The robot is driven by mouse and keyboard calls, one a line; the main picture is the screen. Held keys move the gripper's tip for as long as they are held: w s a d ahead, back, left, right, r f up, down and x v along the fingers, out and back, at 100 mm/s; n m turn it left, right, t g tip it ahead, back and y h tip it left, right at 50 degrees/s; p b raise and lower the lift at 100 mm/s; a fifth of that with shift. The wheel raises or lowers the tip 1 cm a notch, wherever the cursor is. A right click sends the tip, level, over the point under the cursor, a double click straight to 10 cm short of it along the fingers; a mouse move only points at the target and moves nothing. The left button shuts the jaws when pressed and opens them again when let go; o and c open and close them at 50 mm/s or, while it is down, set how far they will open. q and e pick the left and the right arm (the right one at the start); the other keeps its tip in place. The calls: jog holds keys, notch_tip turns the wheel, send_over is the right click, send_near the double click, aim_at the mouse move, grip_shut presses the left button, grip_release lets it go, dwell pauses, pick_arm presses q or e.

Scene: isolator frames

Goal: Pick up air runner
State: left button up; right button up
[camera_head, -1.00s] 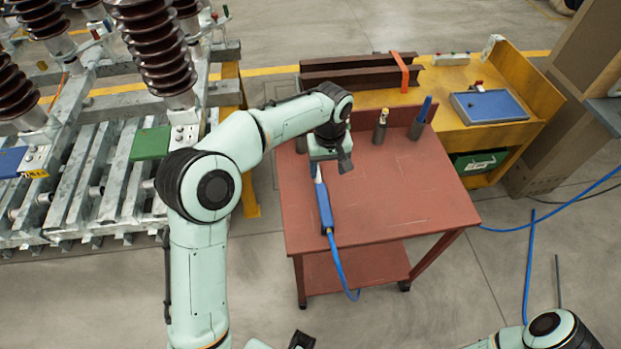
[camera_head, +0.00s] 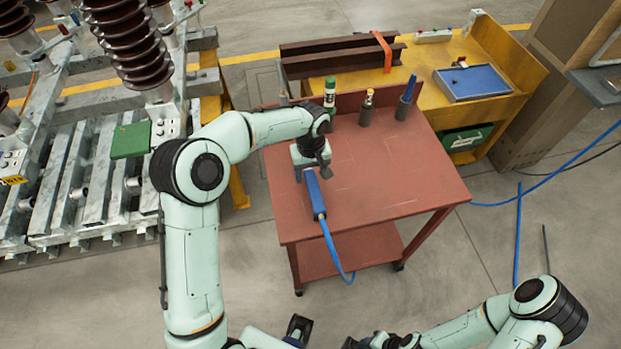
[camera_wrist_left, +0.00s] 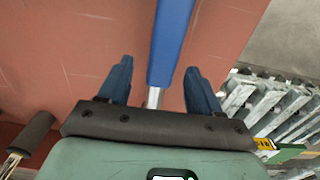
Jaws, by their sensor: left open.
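The air runner is a blue tool with a silver end. In the head view, the air runner (camera_head: 316,198) lies on the red-brown table (camera_head: 400,190) with a blue hose running off the near edge. My left gripper (camera_head: 311,172) is above its far end. In the left wrist view, my left gripper (camera_wrist_left: 157,82) is open, with one dark finger on each side of the air runner (camera_wrist_left: 171,45); no finger visibly touches it. The silver end shows between the fingers. My right gripper (camera_head: 382,342) is at the bottom edge, partly cut off.
Holders with a green-capped can (camera_head: 330,92), a bottle (camera_head: 367,100) and a blue-handled tool (camera_head: 408,92) stand along the table's back. A yellow bench (camera_head: 508,70) is behind. Insulator equipment (camera_head: 100,190) stands left. The table's right side is clear.

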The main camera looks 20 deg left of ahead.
aim_at(311, 175)
pick_arm(q)
notch_tip(311, 175, down, 3)
jog(key=shift+f, duration=0.15)
jog(key=c, duration=1.1)
grip_shut()
